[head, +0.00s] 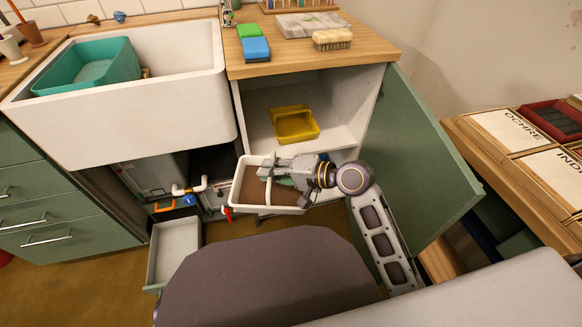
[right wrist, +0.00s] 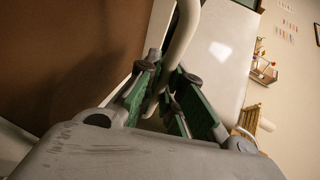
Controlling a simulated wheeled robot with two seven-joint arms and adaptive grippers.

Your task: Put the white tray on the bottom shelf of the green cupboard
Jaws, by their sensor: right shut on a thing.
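The white tray (head: 264,209), a shallow box with a brown inside, is in front of the open green cupboard (head: 418,165) in the head view. My right gripper (head: 275,176) reaches over it from the right and is shut on its rim. In the right wrist view the white rim (right wrist: 183,38) passes between the fingers (right wrist: 162,92), with the brown inside to the left. The cupboard's door stands open to the right. A yellow tray (head: 296,124) sits on a white shelf inside. The lower part of the cupboard is partly hidden by the tray and my arm. My left gripper is out of view.
The open door bounds the space to the right of my arm. Left of the cupboard are pipes (head: 190,189) under the white sink (head: 120,120) and an open drawer-like box (head: 172,250). The worktop (head: 300,66) above holds sponges (head: 254,48) and a brush (head: 332,39).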

